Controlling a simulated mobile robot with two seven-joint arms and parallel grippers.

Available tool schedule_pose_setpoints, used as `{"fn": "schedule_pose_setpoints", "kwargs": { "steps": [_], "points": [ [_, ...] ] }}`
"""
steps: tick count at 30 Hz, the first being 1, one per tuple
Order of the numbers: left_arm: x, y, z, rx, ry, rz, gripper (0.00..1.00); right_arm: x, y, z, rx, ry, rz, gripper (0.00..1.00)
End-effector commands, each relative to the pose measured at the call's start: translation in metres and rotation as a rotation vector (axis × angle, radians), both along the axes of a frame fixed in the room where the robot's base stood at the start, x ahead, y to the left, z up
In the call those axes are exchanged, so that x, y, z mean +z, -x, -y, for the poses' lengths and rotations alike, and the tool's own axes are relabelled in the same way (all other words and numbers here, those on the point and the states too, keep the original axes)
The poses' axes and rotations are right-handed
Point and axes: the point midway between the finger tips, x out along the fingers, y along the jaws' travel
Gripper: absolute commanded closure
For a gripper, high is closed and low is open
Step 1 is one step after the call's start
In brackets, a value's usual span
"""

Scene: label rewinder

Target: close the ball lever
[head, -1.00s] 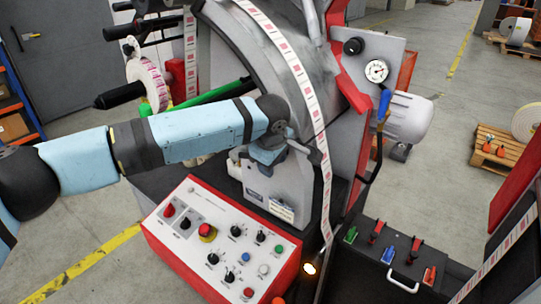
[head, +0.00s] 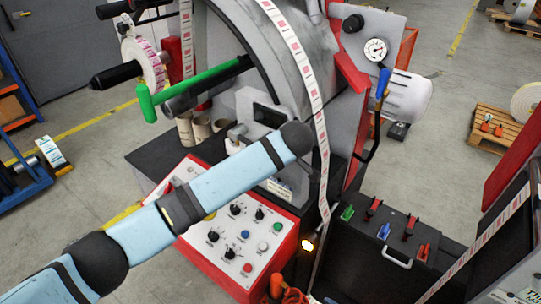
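A blue lever (head: 383,84) stands nearly upright, tilted slightly right, just below the pressure gauge (head: 376,49). It is the likeliest ball lever, though I cannot be sure. A dark hose runs down below it. My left arm reaches in from the lower left across the control panel, and its dark end joint lies left of the printed label strip, well below and left of the blue lever. My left gripper is hidden behind that joint, so its fingers do not show. My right gripper is not in view. Nothing touches the blue lever.
The red-edged control panel (head: 250,236) with knobs and buttons lies under my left arm. The label strip (head: 309,84) runs down between the arm and the lever. A green T-shaped bar (head: 190,86) sticks out at the left. A black box with clamps (head: 370,250) stands at the lower right.

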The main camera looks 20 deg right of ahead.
Motion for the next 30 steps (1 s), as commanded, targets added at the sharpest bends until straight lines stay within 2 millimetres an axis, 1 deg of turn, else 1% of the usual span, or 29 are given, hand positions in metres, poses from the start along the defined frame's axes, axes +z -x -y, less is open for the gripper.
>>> {"fn": "schedule_pose_setpoints", "kwargs": {
  "steps": [11,12,27,30],
  "points": [
    [-0.0002,-0.0001,0.0,-0.001,-0.001,0.002,1.0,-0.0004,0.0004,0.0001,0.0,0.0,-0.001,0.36],
    [-0.0001,-0.0002,0.0001,-0.001,-0.001,0.002,0.51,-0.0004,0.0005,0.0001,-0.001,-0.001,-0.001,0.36],
    [0.0019,0.0001,0.0013,-0.003,0.001,0.004,0.5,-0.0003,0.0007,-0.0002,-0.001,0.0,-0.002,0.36],
    [0.0052,0.003,0.0026,-0.005,0.003,0.004,0.5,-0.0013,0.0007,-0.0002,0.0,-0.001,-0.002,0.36]
  ]
}}
